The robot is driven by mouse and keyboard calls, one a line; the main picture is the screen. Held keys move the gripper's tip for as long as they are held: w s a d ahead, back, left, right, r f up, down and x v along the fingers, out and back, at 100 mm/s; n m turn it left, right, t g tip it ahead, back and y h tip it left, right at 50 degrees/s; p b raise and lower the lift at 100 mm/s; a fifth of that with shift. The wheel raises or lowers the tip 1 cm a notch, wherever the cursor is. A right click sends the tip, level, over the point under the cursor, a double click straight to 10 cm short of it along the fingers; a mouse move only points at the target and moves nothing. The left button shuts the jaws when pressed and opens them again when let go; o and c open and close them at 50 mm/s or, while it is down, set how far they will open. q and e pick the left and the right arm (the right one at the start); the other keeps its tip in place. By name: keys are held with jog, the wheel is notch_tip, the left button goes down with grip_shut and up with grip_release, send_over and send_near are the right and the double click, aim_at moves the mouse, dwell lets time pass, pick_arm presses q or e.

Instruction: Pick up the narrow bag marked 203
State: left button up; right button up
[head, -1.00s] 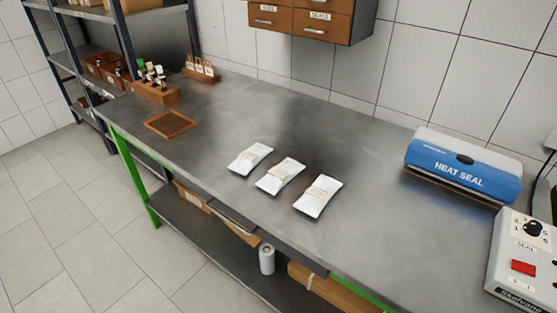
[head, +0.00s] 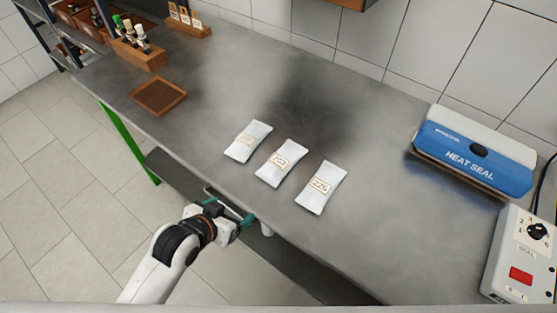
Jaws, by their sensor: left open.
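Three narrow white bags lie in a row on the grey workbench (head: 400,235). The middle bag (head: 281,164) has a label that seems to read 203, though the print is small. The right bag (head: 321,187) has a label that looks like 225. The label of the left bag (head: 248,141) is too blurred to read. My left gripper (head: 231,209) is open and empty at the bench's front edge, below and left of the middle bag, apart from all the bags. My right gripper is not in view.
A blue and white heat sealer (head: 472,155) and a control box (head: 522,255) with a red button stand at the right. A shallow brown tray (head: 159,96) and a wooden bottle rack (head: 138,53) are at the left. The bench around the bags is clear.

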pick_arm(q)
jog(key=w+d+r+m+h, duration=0.1)
jog(key=w, duration=0.1)
jog(key=w+d+r+t+h, duration=0.1)
jog(key=d+r, duration=0.1)
jog(key=w+d+r+m+t+h, duration=0.1)
jog(key=w+d+h, duration=0.1)
jog(key=shift+w+r+m, duration=0.3)
jog(key=shift+w, duration=0.05)
jog(key=p, duration=0.1)
send_near(282, 160)
jog(key=x, duration=0.4)
jog(key=shift+a, duration=0.15)
jog(key=p+x, duration=0.1)
jog(key=x, duration=0.3)
jog(key=shift+w, duration=0.1)
jog(key=shift+w+d+f, duration=0.25)
jog(key=shift+w+d, duration=0.15)
jog(key=shift+d, duration=0.1)
jog(key=c, duration=1.2)
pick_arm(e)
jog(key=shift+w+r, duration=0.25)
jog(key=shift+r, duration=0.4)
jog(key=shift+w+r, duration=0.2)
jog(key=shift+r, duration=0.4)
